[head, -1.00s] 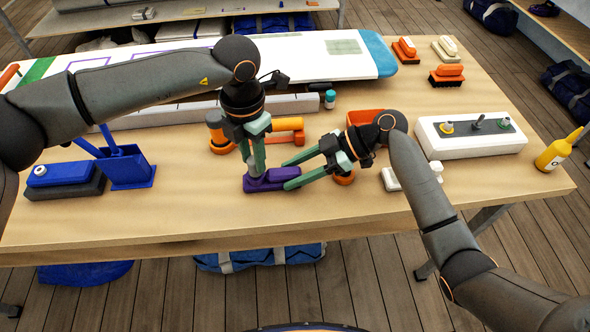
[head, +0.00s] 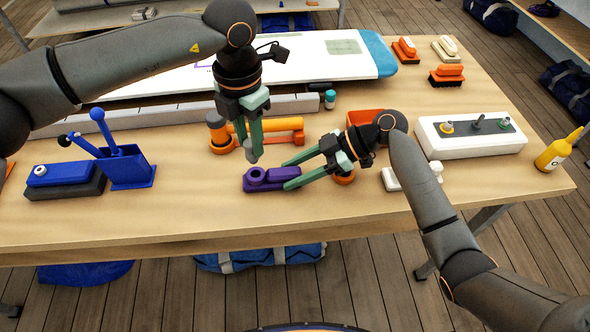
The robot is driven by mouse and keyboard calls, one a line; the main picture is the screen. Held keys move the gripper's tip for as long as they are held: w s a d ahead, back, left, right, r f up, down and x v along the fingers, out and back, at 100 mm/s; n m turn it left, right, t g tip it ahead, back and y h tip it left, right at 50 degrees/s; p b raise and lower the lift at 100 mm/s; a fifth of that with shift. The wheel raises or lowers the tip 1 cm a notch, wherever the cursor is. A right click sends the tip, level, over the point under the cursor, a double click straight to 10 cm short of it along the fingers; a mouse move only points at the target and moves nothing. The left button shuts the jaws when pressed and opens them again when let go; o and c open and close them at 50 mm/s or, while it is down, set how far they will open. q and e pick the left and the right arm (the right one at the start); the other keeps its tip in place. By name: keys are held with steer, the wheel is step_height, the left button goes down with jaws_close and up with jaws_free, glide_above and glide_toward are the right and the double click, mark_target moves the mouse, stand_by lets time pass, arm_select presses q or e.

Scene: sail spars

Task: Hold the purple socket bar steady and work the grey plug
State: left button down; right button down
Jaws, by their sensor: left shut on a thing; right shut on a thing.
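The purple socket bar (head: 270,180) lies on the table near its front middle, with its round socket (head: 256,173) at its left end showing open. My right gripper (head: 291,174) comes from the right and is shut on the bar's right end. My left gripper (head: 254,140) points down and is shut on the grey plug (head: 254,153). The plug is upright, above the bar and apart from it, near the socket's left-right position. Green fingers hide much of the plug.
An orange clamp-like thing (head: 290,125) lies close behind. A blue holder with sticks (head: 127,170) and a blue block (head: 60,174) stand left. A white switch box (head: 470,146), yellow bottle (head: 558,152) and white brush (head: 392,180) are right. The table's front edge is clear.

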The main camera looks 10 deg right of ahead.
steer(key=shift+s+d+f, duration=0.1)
steer(key=shift+s+f, duration=0.05)
steer(key=shift+f, duration=0.25)
arm_select(q)
steer(key=a+r, duration=0.6)
arm_select(e)
steer(key=c, duration=0.7)
jaws_free()
steer(key=o, duration=0.5)
steer(key=shift+r, duration=0.25)
steer(key=shift+w, duration=0.2)
steer(key=v, duration=1.2)
